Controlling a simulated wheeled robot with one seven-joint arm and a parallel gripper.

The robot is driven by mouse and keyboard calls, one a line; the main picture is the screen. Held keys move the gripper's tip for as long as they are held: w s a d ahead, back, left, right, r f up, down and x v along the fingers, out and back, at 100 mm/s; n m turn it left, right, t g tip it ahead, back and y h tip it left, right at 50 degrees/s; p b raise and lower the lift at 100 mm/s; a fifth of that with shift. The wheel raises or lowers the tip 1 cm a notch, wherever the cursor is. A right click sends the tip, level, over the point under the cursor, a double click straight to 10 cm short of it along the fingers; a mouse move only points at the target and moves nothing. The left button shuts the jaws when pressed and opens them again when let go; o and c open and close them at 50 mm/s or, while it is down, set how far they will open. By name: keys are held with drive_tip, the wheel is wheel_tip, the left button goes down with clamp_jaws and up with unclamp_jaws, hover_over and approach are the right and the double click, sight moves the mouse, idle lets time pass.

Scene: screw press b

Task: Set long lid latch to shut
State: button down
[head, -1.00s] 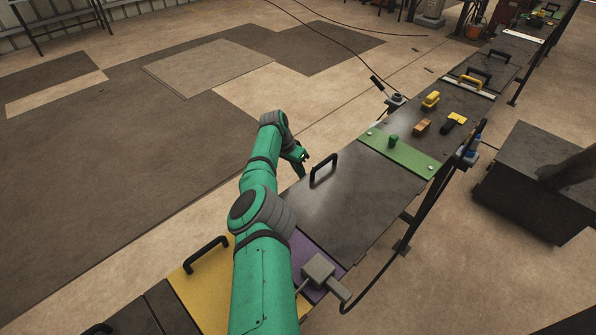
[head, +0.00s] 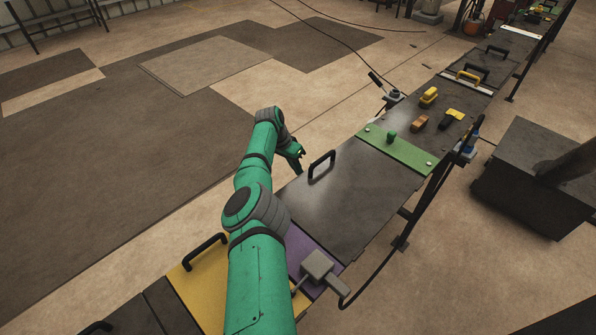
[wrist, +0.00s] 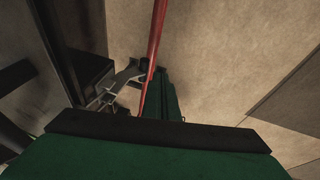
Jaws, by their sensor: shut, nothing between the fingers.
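A long dark lid (head: 365,205) with a black arched handle (head: 322,166) lies flat on the bench in the head view. My gripper (head: 298,160) is beyond the bench's left edge, beside that handle, pointing down; its fingers are small and partly hidden there. In the wrist view its green finger part (wrist: 162,98) shows shut, with nothing seen held. A thin red rod (wrist: 155,35) crosses in front of it, and a grey forked metal piece (wrist: 122,82) sits just left of it. I cannot tell whether either is the latch, or whether they touch my gripper.
A green plate with a knob (head: 400,150) follows the lid, then loose yellow blocks (head: 428,97). A purple plate (head: 305,250), a grey block on a lever (head: 318,264) and a yellow lid (head: 195,285) lie nearer. Floor left of the bench is open.

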drive_tip(key=v, duration=1)
drive_tip(key=shift+a, duration=0.1)
idle(0.5)
